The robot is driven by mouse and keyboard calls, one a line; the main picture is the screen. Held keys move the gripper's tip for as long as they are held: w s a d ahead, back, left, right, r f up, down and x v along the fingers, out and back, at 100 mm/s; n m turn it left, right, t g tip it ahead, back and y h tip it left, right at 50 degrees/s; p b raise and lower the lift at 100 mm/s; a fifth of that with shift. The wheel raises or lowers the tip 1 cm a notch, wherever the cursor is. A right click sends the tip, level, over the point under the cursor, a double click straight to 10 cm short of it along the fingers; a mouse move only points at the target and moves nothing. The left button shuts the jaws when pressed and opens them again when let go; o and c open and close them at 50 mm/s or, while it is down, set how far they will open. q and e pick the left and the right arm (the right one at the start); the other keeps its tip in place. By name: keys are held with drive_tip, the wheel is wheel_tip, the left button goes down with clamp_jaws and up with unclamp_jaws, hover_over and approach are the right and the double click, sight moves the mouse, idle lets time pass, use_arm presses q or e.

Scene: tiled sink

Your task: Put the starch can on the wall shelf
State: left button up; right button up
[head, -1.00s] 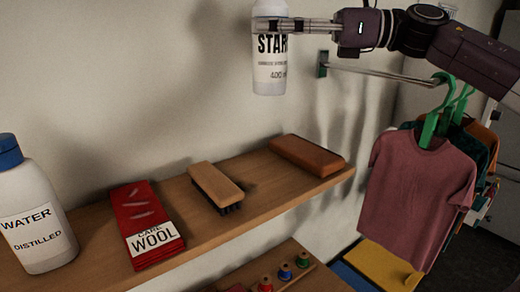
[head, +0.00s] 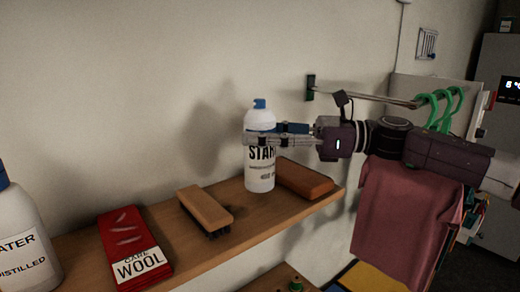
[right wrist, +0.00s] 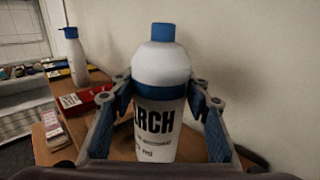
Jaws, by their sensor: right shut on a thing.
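The starch can (head: 260,178) is white with a blue cap and stands upright between the fingers of my right gripper (head: 262,138). The right gripper is shut on it. The can is at the wall shelf (head: 262,222), between the brush and the brown block; whether its base touches the wood I cannot tell. In the right wrist view the can (right wrist: 158,120) fills the middle, with blue finger pads on both sides. My left gripper is not in view.
On the shelf are a water bottle (head: 22,245), a red wool care packet (head: 130,240), a wooden brush (head: 205,207) and a brown block (head: 303,179). Clothes (head: 405,220) hang on a rail (head: 365,95) at the right. Bare shelf shows between brush and can.

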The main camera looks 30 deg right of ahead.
sight(260, 149)
drive_tip(key=shift+f, duration=1.6)
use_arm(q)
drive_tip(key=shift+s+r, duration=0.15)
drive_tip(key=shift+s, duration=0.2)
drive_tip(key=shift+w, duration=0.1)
use_arm(e)
drive_tip(key=o, duration=1.1)
drive_tip(key=shift+f, duration=0.1)
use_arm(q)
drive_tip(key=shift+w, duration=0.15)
use_arm(e)
drive_tip(key=o, duration=0.4)
drive_tip(key=shift+s, duration=0.1)
drive_tip(key=shift+o, duration=0.2)
